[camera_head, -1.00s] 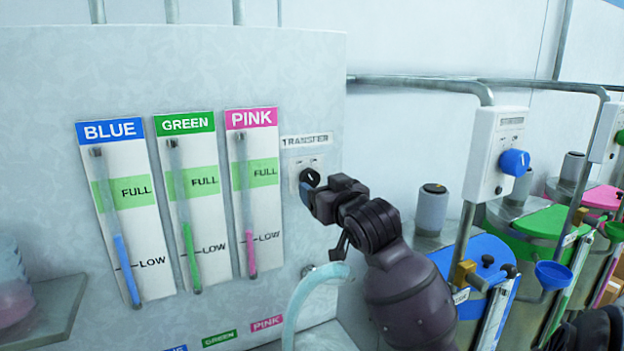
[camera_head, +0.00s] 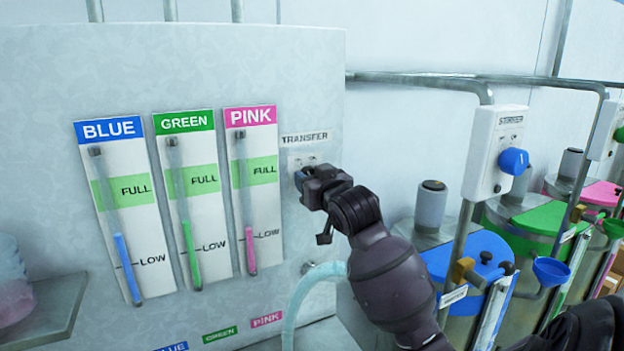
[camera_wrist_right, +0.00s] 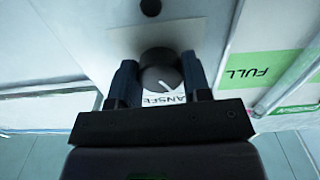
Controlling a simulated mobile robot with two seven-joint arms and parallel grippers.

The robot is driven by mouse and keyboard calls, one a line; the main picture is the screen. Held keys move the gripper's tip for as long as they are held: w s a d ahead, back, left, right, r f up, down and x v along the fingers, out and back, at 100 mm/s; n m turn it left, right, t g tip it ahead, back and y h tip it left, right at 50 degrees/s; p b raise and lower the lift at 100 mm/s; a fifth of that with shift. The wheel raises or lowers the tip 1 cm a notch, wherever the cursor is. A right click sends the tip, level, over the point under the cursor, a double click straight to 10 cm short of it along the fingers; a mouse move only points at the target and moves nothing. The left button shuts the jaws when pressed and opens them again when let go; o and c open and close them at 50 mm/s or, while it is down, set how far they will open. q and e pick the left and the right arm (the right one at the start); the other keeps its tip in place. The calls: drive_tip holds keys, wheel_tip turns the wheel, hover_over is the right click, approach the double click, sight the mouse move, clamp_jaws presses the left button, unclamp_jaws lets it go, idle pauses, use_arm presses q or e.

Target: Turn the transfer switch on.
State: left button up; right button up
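The transfer switch is a round dark knob with a white pointer line. It shows in the right wrist view (camera_wrist_right: 160,78), with the pointer slanted. The TRANSFER label (camera_head: 305,138) is above it on the pale panel. My right gripper (camera_head: 312,187) is at the switch and hides the knob in the head view. In the right wrist view its fingers (camera_wrist_right: 160,85) stand on either side of the knob. No clear gap shows, but I cannot tell whether they grip it. My left gripper is not in view.
Blue, green and pink level gauges (camera_head: 185,200) are on the panel left of the switch. A pale hose (camera_head: 305,300) curves below my right arm. A wall box with a blue knob (camera_head: 513,161) and lidded drums (camera_head: 475,262) stand at right.

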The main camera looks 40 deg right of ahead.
drive_tip(key=shift+c, duration=0.9)
drive_tip(key=shift+m, duration=0.3)
drive_tip(key=m, duration=1.1)
drive_tip(key=shift+m, duration=0.3)
drive_tip(key=o, duration=0.9)
drive_tip(key=shift+o, duration=0.2)
